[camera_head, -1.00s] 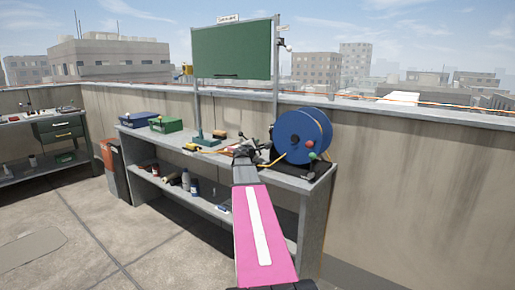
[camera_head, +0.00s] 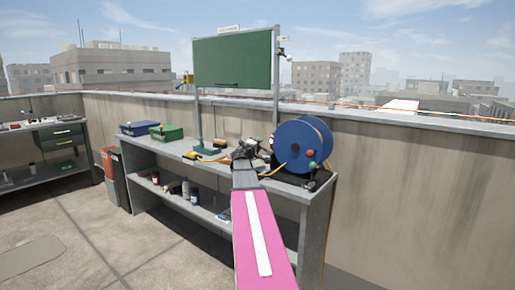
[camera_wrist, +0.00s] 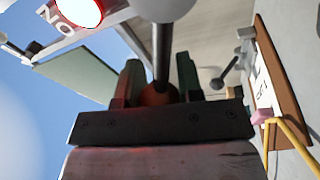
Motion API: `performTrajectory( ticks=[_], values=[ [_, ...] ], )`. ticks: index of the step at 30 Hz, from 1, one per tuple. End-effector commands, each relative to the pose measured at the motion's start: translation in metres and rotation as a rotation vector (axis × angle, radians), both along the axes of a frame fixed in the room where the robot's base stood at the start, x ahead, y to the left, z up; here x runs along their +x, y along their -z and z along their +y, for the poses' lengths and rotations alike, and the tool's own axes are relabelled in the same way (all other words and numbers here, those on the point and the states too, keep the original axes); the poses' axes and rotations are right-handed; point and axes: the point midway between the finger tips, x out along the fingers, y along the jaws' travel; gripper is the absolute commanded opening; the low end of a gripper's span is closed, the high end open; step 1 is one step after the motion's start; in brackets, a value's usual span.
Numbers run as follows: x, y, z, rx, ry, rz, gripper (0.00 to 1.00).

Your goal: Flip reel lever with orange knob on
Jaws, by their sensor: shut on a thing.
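A lever with a dark rod and an orange-red knob (camera_wrist: 158,97) shows in the wrist view. The knob sits between the two fingers of my gripper (camera_wrist: 157,88), which is shut on it. The rod runs up from the knob towards a large blurred grey round part. In the head view, my gripper (camera_head: 245,152) is over the workbench, just left of the blue reel (camera_head: 292,148). The lever there is hidden or too small to make out.
A red knob (camera_head: 309,153) and a green knob (camera_head: 312,167) are at the reel's right side. A second lever with a grey ball (camera_wrist: 217,83) is near my fingers. A green case (camera_head: 167,132) and blue case (camera_head: 139,128) stand on the bench (camera_head: 140,143). A green board (camera_head: 232,60) rises behind.

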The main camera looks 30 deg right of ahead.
Motion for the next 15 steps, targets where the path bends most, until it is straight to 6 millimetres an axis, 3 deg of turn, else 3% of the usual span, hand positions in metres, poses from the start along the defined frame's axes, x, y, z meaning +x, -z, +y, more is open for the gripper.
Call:
performTrajectory(
  ticks=[15],
  values=[
    [-0.0031, -0.0055, -0.0007, 0.027, 0.001, -0.068, 0.0]
  ],
)
